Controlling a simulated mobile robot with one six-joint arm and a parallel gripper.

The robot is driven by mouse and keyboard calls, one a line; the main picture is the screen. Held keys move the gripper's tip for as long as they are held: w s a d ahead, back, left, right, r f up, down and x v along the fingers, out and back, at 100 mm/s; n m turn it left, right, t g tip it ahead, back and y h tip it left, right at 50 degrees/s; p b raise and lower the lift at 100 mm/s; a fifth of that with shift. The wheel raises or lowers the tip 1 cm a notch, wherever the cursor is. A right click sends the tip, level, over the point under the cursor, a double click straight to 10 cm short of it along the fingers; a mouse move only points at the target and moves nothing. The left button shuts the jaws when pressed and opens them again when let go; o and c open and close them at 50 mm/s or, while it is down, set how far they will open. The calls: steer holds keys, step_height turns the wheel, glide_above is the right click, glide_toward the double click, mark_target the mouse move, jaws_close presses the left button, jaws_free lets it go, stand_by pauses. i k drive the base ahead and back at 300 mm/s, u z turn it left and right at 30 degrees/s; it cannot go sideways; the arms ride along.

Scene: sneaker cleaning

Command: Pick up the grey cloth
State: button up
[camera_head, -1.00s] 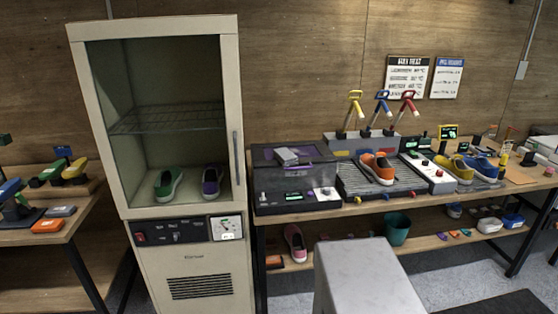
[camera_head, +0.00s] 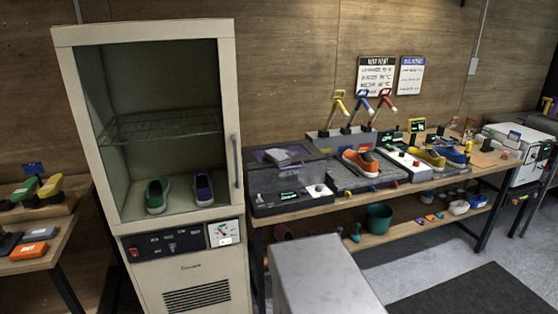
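A flat grey piece (camera_head: 39,234), which looks like a folded cloth, lies on the left bench beside an orange block-like piece (camera_head: 28,251). It is small in view, so I cannot be sure of its material. My gripper is not in view.
A tall cabinet (camera_head: 240,120) with two shoes stands between the left bench (camera_head: 50,262) and the long right bench (camera_head: 440,183). The right bench carries machines, shoes and several coloured-handled tools. A teal bucket (camera_head: 379,218) is on its lower shelf. Floor around the dark mat (camera_head: 470,295) is free.

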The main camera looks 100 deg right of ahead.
mark_target(280, 159)
steer(key=u, duration=0.9)
steer(key=k, duration=0.15)
steer(key=z, duration=3)
steer(key=i, duration=0.6)
steer(key=z, duration=0.15)
steer(key=k, duration=0.3)
steer(key=z, duration=0.05)
